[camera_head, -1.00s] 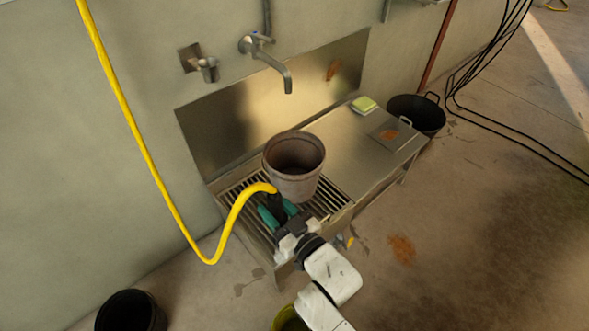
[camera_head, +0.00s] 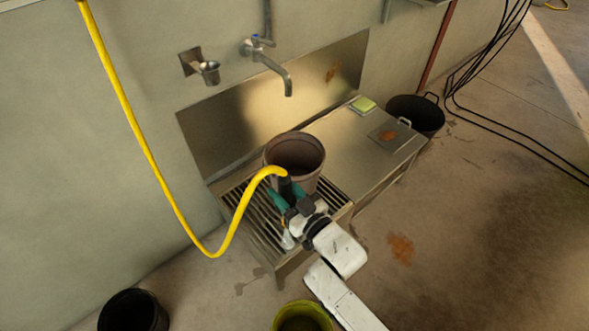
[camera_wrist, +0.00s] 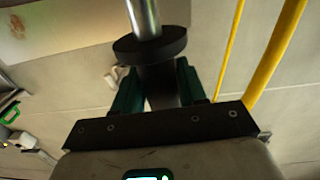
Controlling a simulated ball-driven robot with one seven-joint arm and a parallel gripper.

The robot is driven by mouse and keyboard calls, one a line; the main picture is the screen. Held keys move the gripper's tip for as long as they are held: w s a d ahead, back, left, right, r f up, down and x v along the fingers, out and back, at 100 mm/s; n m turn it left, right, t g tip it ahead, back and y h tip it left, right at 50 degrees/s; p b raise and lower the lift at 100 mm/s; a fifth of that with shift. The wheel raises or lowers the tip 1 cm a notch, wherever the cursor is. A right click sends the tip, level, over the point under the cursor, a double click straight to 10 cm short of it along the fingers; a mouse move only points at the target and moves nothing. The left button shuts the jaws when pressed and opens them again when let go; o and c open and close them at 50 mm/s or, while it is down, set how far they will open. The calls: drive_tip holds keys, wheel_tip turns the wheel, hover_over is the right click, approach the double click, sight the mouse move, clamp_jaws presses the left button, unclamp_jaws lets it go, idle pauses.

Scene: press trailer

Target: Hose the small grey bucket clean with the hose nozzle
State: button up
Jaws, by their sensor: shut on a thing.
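The small grey bucket (camera_head: 307,182) stands upright on the slatted grate of the metal wash bench, its open top facing up and its inside dark brown. My gripper (camera_head: 286,196), with green fingers, is in front of the bucket and hides part of its lower near side. It is shut on the dark hose nozzle (camera_head: 285,186), whose yellow hose (camera_head: 237,212) arches off to the left. In the wrist view, the green fingers (camera_wrist: 155,92) clasp the nozzle's dark body below a black collar (camera_wrist: 150,46) and a metal tube. I cannot tell whether water flows.
The bench (camera_head: 352,165) has a flat top on the right with a green-yellow sponge (camera_head: 363,104). A tap (camera_head: 272,62) juts from the wall above. A black tub (camera_head: 430,113) stands beyond the bench. A black bucket (camera_head: 133,311) and an olive bucket (camera_head: 302,318) stand on the floor.

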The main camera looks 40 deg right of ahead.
drive_tip(key=w+d, duration=0.5)
drive_tip(key=d, duration=0.4)
drive_tip(key=w+d, duration=0.5)
drive_tip(key=d, duration=0.5)
drive_tip(key=shift+w, duration=0.4)
idle(1.9)
drive_tip(key=shift+r, duration=0.1)
drive_tip(key=shift+s+a+p, duration=0.2)
drive_tip(key=shift+a+p, duration=0.35)
drive_tip(key=shift+a, duration=0.9)
drive_tip(key=shift+s+a+p, duration=0.15)
drive_tip(key=shift+a+p, duration=0.35)
drive_tip(key=shift+a, duration=0.9)
drive_tip(key=shift+d, duration=0.1)
drive_tip(key=shift+w+d+b, duration=0.2)
drive_tip(key=shift+d, duration=1.15)
drive_tip(key=shift+w+d+b, duration=0.15)
drive_tip(key=shift+d, duration=1.2)
